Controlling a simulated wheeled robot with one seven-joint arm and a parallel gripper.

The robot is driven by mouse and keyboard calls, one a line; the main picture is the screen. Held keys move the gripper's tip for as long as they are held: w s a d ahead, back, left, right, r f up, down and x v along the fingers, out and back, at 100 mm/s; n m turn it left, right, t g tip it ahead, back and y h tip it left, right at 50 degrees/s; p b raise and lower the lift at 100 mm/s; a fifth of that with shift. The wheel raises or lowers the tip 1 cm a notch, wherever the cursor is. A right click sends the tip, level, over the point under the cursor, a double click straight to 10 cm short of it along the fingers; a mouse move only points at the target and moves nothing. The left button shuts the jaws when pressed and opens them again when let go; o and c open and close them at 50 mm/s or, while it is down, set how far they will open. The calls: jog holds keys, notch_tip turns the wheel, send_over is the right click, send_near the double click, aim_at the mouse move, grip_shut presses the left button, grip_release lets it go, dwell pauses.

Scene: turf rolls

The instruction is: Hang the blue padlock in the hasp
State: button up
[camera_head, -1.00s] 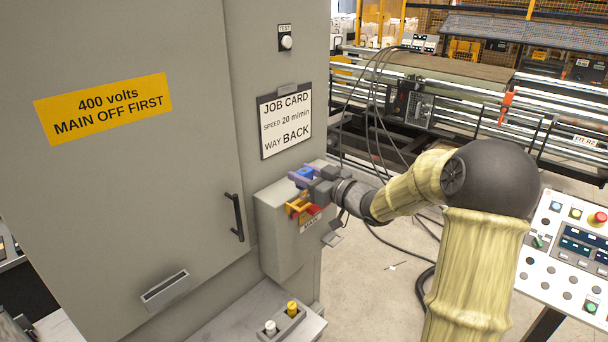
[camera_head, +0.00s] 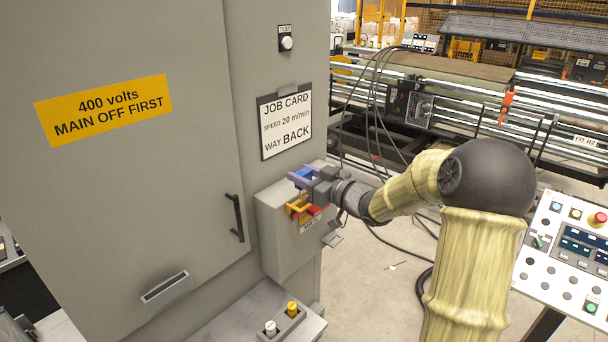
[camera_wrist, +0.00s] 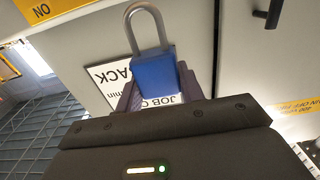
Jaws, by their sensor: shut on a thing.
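The blue padlock (camera_wrist: 155,75) is held between the two fingers of my gripper (camera_wrist: 160,92) in the wrist view, its body between the fingertips and its grey shackle pointing away from the gripper. In the head view the padlock (camera_head: 304,173) shows as a small blue patch in my gripper (camera_head: 300,178). The gripper is in front of and above the grey switch box marked MAIN (camera_head: 268,212). A yellow-orange part (camera_head: 298,207) with a red piece (camera_head: 314,210) is on that box just below the gripper. The hasp's opening cannot be made out, nor whether the shackle touches it.
The grey cabinet (camera_head: 130,200) with a black door handle (camera_head: 235,218) stands to the left. A job card (camera_head: 286,120) hangs above the box. A ledge below holds a white and a yellow knob (camera_head: 292,309). A control panel (camera_head: 570,250) stands at right.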

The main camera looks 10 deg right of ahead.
aim_at(304, 192)
jog(key=shift+f+b, duration=1.9)
jog(key=shift+f, duration=0.65)
jog(key=o, duration=1.1)
jog(key=b+v, duration=0.3)
jog(key=v, duration=1.4)
jog(key=shift+s+d, duration=0.15)
jog(key=shift+r, duration=0.1)
